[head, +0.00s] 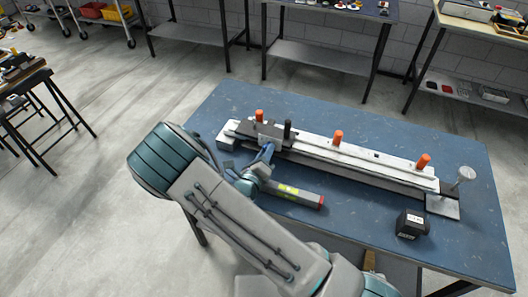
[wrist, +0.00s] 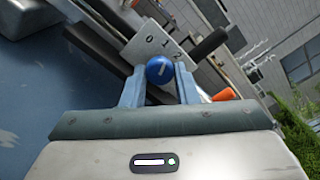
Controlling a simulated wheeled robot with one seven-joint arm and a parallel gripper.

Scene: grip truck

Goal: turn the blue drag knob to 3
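The blue drag knob (wrist: 159,70) is round with a short white mark and sits in front of a light plate (wrist: 152,42) bearing the digits 0, 1 and 2; no 3 shows. The white mark lies nearly level, tilted slightly up to the right; I cannot tell which digit it indicates. My gripper (wrist: 160,74) has one finger on each side of the knob, and the knob fills the gap between them. In the head view my gripper (head: 266,152) is at the left part of the long light rail device (head: 310,148); the knob is hidden there.
The device lies on a blue table (head: 400,140) with orange pegs (head: 337,137) and a black upright handle (head: 287,129). A black box (head: 411,223) and a grey round-topped stand (head: 466,175) are at the right. A dark handle (wrist: 209,43) juts out near the plate.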

